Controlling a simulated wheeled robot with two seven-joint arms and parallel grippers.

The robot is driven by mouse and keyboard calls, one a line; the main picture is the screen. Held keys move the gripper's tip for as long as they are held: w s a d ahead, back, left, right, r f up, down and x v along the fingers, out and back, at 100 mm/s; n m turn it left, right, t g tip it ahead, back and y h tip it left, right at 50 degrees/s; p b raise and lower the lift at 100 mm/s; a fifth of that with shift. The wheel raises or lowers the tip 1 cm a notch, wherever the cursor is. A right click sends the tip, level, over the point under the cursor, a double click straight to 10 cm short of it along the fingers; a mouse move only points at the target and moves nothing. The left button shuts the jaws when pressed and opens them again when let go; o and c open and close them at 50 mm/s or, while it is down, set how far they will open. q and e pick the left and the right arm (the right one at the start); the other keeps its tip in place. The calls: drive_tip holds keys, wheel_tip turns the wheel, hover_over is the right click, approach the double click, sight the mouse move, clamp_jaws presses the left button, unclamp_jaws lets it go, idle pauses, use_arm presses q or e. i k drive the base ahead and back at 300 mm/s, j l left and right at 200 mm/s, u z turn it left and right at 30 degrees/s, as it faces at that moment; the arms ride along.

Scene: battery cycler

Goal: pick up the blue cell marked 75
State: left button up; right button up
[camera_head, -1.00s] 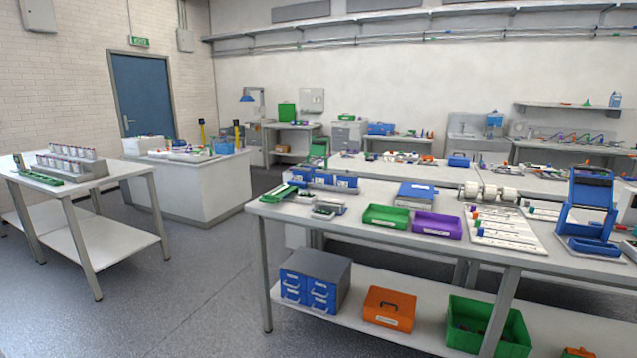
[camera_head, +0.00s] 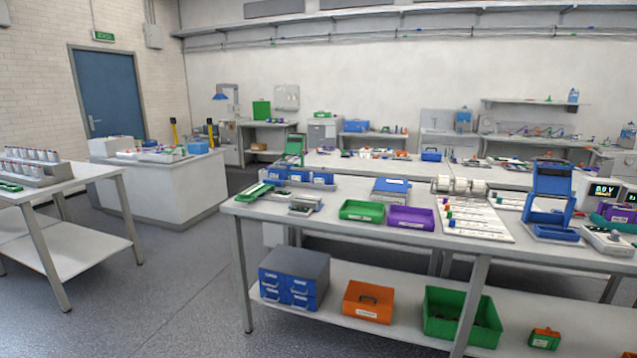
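No cell marked 75 can be made out; markings are too small to read from here. Small coloured cells or parts lie in rows on a white board (camera_head: 480,226) on the near bench. A rack of several pale cylinders (camera_head: 32,156) stands on the left table. A blue upright device (camera_head: 551,182) stands at the right of the near bench, with a lit display unit (camera_head: 603,191) beside it. Neither of my grippers is in view.
The near bench (camera_head: 330,225) spans the centre and right, with a green tray (camera_head: 362,211) and a purple tray (camera_head: 411,218) on it. A blue drawer unit (camera_head: 293,278), an orange box (camera_head: 368,301) and a green crate (camera_head: 461,317) sit on its lower shelf. Open floor (camera_head: 170,270) lies at left.

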sight(296, 177)
drive_tip(key=i+j+u, duration=0.35)
drive_tip(key=i+u, duration=0.15)
drive_tip(key=i, duration=0.65)
drive_tip(key=i+u, duration=0.45)
drive_tip(key=i, duration=0.65)
drive_tip(key=i+j+u, duration=0.1)
drive_tip(key=i+u, duration=0.2)
drive_tip(key=i, duration=0.3)
drive_tip(key=i+u, duration=0.3)
drive_tip(key=i, duration=0.25)
drive_tip(key=i+l+u, duration=0.2)
drive_tip(key=i+u, duration=0.15)
drive_tip(key=i, duration=0.2)
drive_tip(key=i+z, duration=0.4)
drive_tip(key=i+j+z, duration=0.1)
drive_tip(key=i+z, duration=0.3)
drive_tip(key=i+j+z, duration=0.2)
drive_tip(key=z, duration=0.15)
drive_tip(key=i, duration=0.05)
